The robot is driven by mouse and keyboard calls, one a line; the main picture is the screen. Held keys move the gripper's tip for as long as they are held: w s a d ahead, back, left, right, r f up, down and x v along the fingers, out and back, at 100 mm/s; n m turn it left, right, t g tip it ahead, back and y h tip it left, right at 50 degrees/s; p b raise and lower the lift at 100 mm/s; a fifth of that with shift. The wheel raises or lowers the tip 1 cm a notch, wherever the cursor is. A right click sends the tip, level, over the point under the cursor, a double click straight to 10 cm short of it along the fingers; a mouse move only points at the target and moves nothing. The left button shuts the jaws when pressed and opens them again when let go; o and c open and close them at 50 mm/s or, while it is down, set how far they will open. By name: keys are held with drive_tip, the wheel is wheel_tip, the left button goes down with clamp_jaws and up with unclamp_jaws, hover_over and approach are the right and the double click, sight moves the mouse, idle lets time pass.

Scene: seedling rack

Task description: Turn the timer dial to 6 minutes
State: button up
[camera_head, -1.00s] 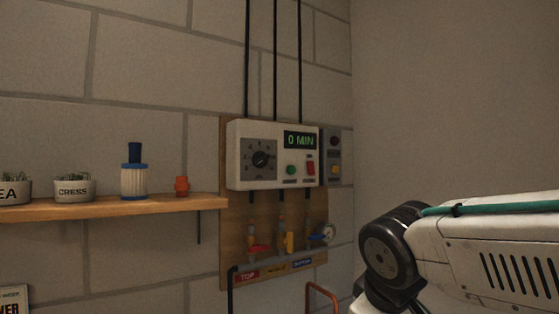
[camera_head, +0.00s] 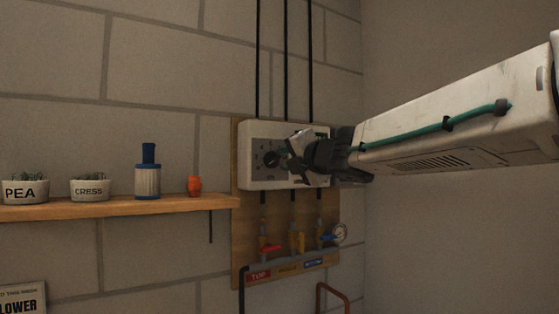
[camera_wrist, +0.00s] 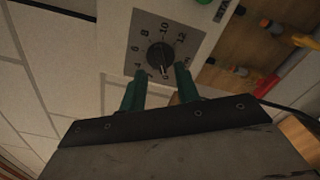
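The timer dial (camera_wrist: 160,57) is a round black knob on a dark square plate with numbers around it. It is on the front of the white control box (camera_head: 248,180), and the knob also shows in the head view (camera_head: 271,159). A pale pointer mark on it faces the low end of the scale in the wrist view. My gripper (camera_wrist: 161,70) is open, with its two green fingers apart at the near edge of the dial, one toward each side. I cannot tell if they touch it. My gripper and arm hide the box's display in the head view.
Valves with red (camera_head: 270,248), yellow (camera_head: 297,242) and blue handles sit below the box on the wooden board (camera_head: 245,225).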

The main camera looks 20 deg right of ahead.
sight(276, 159)
drive_tip(key=shift+w+a, duration=0.2)
drive_tip(key=shift+w, duration=0.8)
drive_tip(key=shift+w+a, duration=0.2)
drive_tip(key=shift+w, duration=0.75)
clamp_jaws()
